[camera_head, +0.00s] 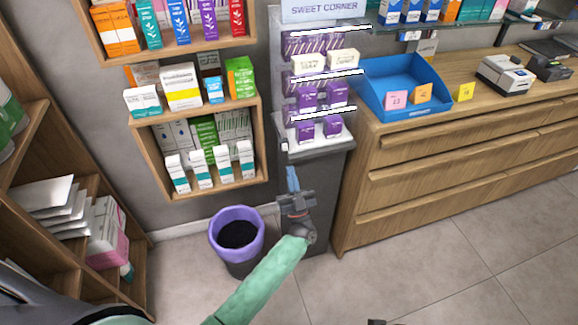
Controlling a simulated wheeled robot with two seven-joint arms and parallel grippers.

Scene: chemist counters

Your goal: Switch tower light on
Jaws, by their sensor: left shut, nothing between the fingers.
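The tower (318,185) is a tall grey display stand with a "SWEET CORNER" sign (322,10) on top. Its shelves hold purple and white boxes, and bright white bars (326,78) run along the shelf fronts. A small pale piece (284,146) shows on its left edge; I cannot tell whether it is a switch. My left gripper (292,174), with blue fingers, is shut and empty in front of the tower's lower left edge, below the shelves. I cannot tell whether it touches the tower.
A purple-rimmed bin (216,232) stands on the floor left of my left gripper. Wall shelves (262,150) with medicine boxes hang left of the tower. A wooden counter (440,172) with a blue tray (372,82) is at right. The floor at lower right is mostly clear.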

